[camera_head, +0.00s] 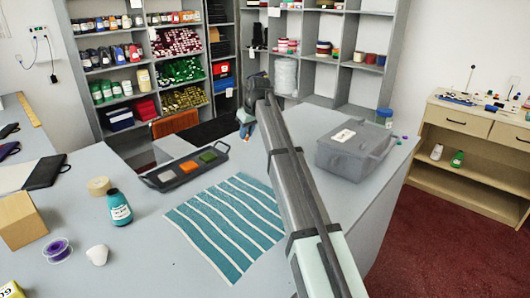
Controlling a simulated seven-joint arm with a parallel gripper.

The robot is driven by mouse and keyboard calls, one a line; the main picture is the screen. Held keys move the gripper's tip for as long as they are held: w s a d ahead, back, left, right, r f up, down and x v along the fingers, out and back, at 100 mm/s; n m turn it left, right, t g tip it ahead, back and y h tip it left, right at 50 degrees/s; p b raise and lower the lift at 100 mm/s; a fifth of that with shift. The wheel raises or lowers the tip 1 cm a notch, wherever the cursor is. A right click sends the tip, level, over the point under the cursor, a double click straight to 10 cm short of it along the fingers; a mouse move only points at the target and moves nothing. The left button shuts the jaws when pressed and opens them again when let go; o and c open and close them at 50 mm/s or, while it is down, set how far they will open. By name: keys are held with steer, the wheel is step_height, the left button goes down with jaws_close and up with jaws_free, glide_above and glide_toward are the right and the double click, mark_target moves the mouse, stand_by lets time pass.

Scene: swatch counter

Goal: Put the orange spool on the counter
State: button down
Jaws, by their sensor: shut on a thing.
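My gripper (246,123) is small and far off, at the far end of my arm, near the counter's back edge and in front of the shelves. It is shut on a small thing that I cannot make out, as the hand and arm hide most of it. I cannot pick out an orange spool for certain in this view. The grey counter (140,240) runs across the front and middle, with bare surface around the striped teal cloth (225,222).
A dark tray (160,187) with coloured swatches, a teal bottle (119,208), a purple spool (57,250) and a cardboard box (20,220) stand left. A grey lidded bin (352,150) and a blue-lidded jar (384,118) stand right. Stocked shelves (230,45) rise behind.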

steer(key=shift+f, duration=4.15)
steer(key=shift+f, duration=0.15)
steer(key=c, duration=1)
jaws_free()
steer(key=shift+c, duration=0.2)
steer(key=v, duration=1.2)
steer(key=shift+s, duration=0.1)
